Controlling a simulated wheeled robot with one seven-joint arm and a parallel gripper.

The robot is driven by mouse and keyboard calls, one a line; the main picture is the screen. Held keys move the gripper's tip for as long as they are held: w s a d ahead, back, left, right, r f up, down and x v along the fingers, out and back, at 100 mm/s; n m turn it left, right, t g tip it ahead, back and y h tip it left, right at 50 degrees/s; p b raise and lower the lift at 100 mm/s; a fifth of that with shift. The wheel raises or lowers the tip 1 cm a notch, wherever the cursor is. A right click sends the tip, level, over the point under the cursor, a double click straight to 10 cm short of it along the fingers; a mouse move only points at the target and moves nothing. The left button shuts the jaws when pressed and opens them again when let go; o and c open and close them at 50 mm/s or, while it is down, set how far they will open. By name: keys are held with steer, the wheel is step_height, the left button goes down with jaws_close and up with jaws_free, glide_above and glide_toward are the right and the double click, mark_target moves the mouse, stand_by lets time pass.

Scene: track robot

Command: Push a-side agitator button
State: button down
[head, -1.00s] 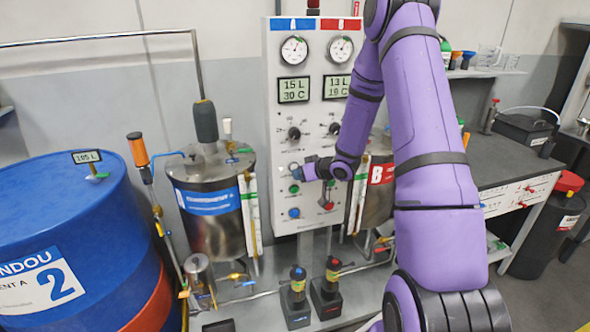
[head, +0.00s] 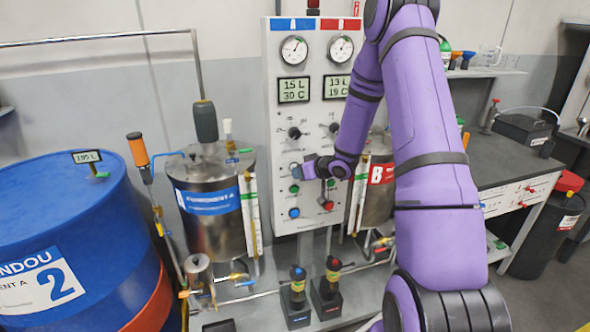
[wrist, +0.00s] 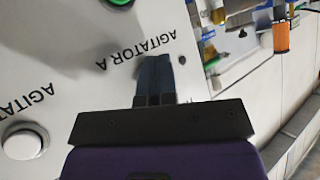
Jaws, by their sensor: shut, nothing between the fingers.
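The control panel (head: 308,100) stands upright in the middle of the head view. My gripper (head: 299,171) is shut and empty, with its tips at the panel's left column of buttons, just above a green button (head: 294,189). In the wrist view, the shut fingers (wrist: 155,62) lie over the panel beside the upside-down label "AGITATOR A" (wrist: 138,47). The button for that label is not clearly seen; the fingers seem to cover it, and I cannot tell whether they touch it. A white round button (wrist: 23,141) sits by a second, cut-off "AGITATOR" label.
A blue button (head: 294,212) and a red button (head: 328,205) are lower on the panel. The component A tank (head: 210,225) stands left of it, the B tank (head: 377,205) right, partly behind my arm. A blue drum (head: 65,215) fills the far left.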

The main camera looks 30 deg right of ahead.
steer(key=shift+s, duration=0.1)
steer(key=shift+s+a, duration=0.15)
steer(key=shift+s, duration=0.15)
steer(key=shift+s+a, duration=0.25)
steer(key=shift+s, duration=0.7)
steer(key=shift+s+a, duration=0.3)
steer(key=shift+s, duration=0.65)
steer(key=shift+s+a, duration=0.25)
steer(key=shift+s, duration=0.7)
